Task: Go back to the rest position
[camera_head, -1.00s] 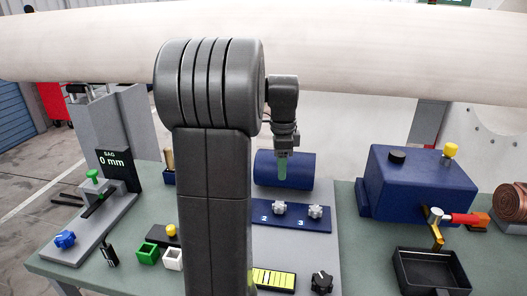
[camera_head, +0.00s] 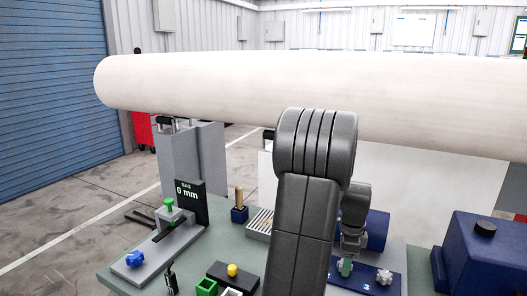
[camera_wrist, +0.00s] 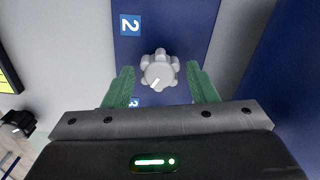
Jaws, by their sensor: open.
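My gripper (camera_wrist: 162,88) is open and empty in the wrist view, its two green fingers spread apart. A grey lobed knob (camera_wrist: 158,70) with a white mark shows between and beyond the fingertips, on a blue plate (camera_wrist: 185,25) with a white "2" label. I cannot tell the gap between fingers and knob. In the head view my gripper (camera_head: 345,268) is small and partly hidden by my arm, over the left end of the blue knob plate (camera_head: 357,279).
A blue box (camera_head: 485,255) stands at the right.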

